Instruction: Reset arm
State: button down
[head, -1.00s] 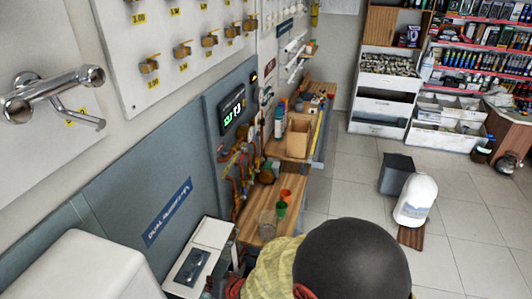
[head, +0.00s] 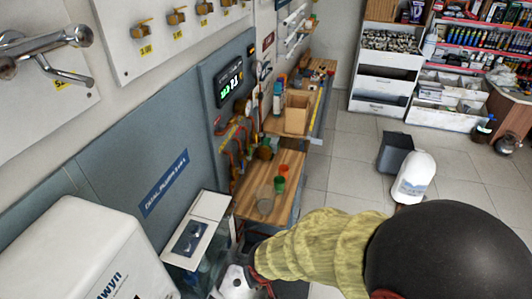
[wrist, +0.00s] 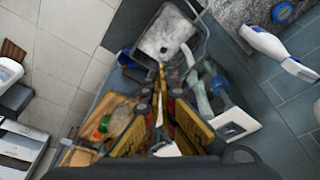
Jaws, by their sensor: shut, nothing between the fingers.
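My arm, in a yellow-green sleeve with a black rounded joint, crosses the lower right of the head view. It extends left toward the bench below the wall panel. My gripper (wrist: 161,75) shows in the middle of the wrist view, with its yellow and dark fingers brought together and nothing held. In the head view its fingertips cannot be made out. In the wrist view a grey tray-like basin (wrist: 190,22) lies beyond the fingertips, and a wooden shelf (wrist: 122,103) with a green cup (wrist: 104,125) is to their left.
In the head view a wooden shelf (head: 246,207) holds a clear cup (head: 265,198) and a green cup (head: 280,184). A white box (head: 85,250) stands at lower left. A dark bin (head: 396,153) and white container (head: 414,177) stand right on the tiled floor, which is open beyond.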

jog(key=s+d+m+t+b, duration=0.1)
jog(key=s+d+b, duration=0.3)
jog(key=d+b, duration=0.6)
jog(key=s+d+m+t+h+b, duration=0.1)
jog(key=s+d+m+b, duration=0.2)
jog(key=d+b, duration=0.8)
jog(key=s+b, duration=0.2)
jog(key=b, duration=0.5)
jog(key=shift+s+f+m+t, duration=0.15)
jog(key=shift+f+m+t, duration=0.1)
jog(key=shift+m+t, duration=0.15)
